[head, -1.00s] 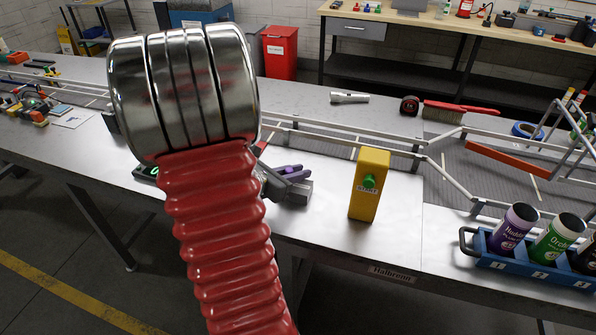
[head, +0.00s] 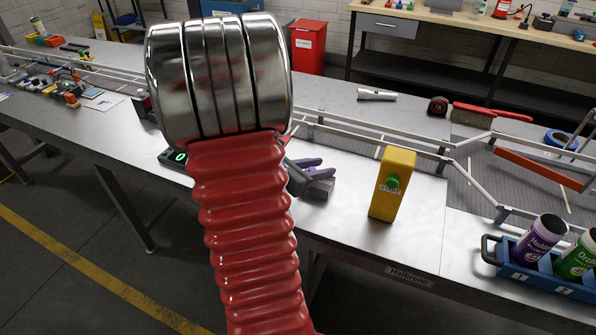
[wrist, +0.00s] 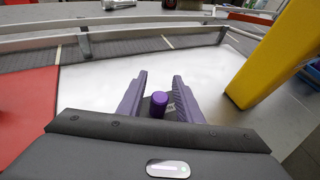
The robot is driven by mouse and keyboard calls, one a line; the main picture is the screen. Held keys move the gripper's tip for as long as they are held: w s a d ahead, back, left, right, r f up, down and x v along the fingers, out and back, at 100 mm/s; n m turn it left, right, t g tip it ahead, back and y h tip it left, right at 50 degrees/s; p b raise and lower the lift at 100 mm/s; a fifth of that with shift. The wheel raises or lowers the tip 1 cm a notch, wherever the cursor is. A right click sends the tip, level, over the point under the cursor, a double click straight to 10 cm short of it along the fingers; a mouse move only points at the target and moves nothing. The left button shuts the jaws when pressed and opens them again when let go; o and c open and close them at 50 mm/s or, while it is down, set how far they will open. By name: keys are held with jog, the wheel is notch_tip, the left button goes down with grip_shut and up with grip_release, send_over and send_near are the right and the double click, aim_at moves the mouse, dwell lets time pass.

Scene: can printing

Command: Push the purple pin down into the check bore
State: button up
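The purple pin (wrist: 158,103) stands upright in a small grey block with a white label. In the wrist view my gripper (wrist: 161,75) has its two purple ridged fingers apart, one on each side of the pin, with a gap to each. The pin's top shows between them, nearer than the fingertips. In the head view the grey block (head: 319,192) sits on the bench under my gripper (head: 314,167); the pin cannot be made out there. The bore is hidden, and how far the pin sits in it cannot be told.
A yellow box (head: 392,185) with a green START button stands close to the right. Metal rails (head: 360,138) run behind. A digital display (head: 176,158) lies left, partly behind my arm. A blue can rack (head: 545,275) is farther right.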

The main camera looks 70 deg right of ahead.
jog(key=v, duration=1.3)
jog(key=shift+w, duration=0.15)
dwell(1.0)
jog(key=a+f+m+y, duration=0.4)
jog(key=a+m, duration=0.2)
jog(key=w+a+m+t+y, duration=0.3)
jog(key=w+a+m+t, duration=0.25)
jog(key=a, duration=0.65)
jog(key=w+a+r+t+y, duration=0.1)
jog(key=w+a+r+t, duration=0.1)
jog(key=a+r, duration=0.2)
jog(key=w+a+r+t+y, duration=0.2)
jog(key=w+a+r+t, duration=0.1)
jog(key=a, duration=0.7)
jog(key=w+a+r+t+y, duration=0.1)
jog(key=w+a+r+t, duration=0.1)
jog(key=a+r, duration=0.3)
jog(key=shift+w+a+y, duration=0.3)
jog(key=shift+w+a, duration=0.45)
jog(key=shift+a, duration=0.35)
